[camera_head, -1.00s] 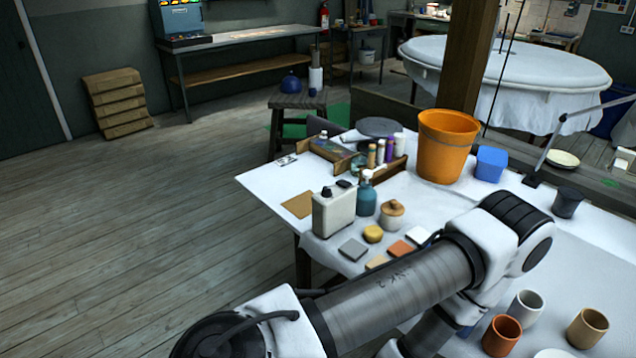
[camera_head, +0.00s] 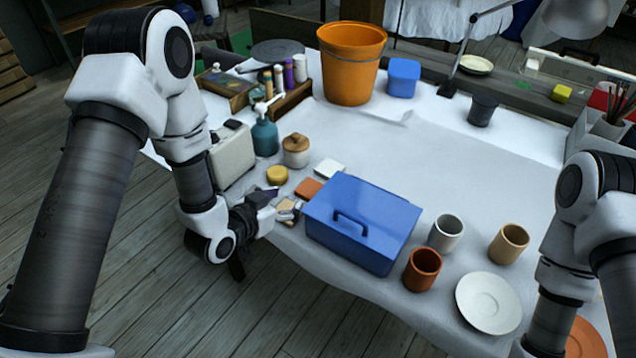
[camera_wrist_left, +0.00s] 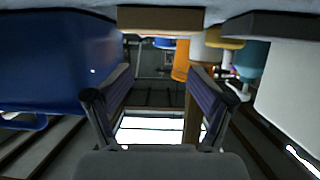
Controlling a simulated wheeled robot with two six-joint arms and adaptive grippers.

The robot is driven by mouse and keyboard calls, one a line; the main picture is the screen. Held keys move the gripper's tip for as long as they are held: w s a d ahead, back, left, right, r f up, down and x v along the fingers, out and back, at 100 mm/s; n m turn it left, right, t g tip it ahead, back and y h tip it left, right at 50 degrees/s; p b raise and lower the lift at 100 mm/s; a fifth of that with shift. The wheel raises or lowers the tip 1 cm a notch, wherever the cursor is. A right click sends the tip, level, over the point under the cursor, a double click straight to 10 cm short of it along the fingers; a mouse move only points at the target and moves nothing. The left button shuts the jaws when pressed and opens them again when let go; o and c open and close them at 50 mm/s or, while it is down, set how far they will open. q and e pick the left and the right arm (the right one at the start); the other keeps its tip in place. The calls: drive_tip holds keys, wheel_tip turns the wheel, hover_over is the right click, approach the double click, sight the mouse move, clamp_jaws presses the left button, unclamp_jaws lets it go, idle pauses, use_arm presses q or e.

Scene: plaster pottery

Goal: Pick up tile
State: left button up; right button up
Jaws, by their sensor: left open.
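My left gripper (camera_head: 282,208) is open at the table's front edge, left of the blue box. In the left wrist view, the open fingers (camera_wrist_left: 160,78) have nothing between them. That view is upside down. A tan tile (camera_wrist_left: 160,18) lies just beyond the fingertips, and a grey tile (camera_wrist_left: 268,24) is to its right there. In the head view, the gripper partly hides the tan tile (camera_head: 286,204) and covers the grey one. An orange tile (camera_head: 308,188) and a white tile (camera_head: 330,168) lie behind it. My right gripper is out of view.
The blue toolbox (camera_head: 362,222) stands close to the gripper's right. Cups (camera_head: 423,270) and a white plate (camera_head: 488,302) are right. The table middle is clear.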

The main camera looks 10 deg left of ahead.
sight(308, 191)
use_arm(q)
drive_tip(key=x, duration=0.8)
drive_tip(key=shift+s+d+f+p, duration=0.1)
drive_tip(key=shift+d+f+p, duration=0.05)
drive_tip(key=shift+f+p, duration=0.3)
drive_tip(key=shift+s, duration=0.15)
drive_tip(key=c, duration=1)
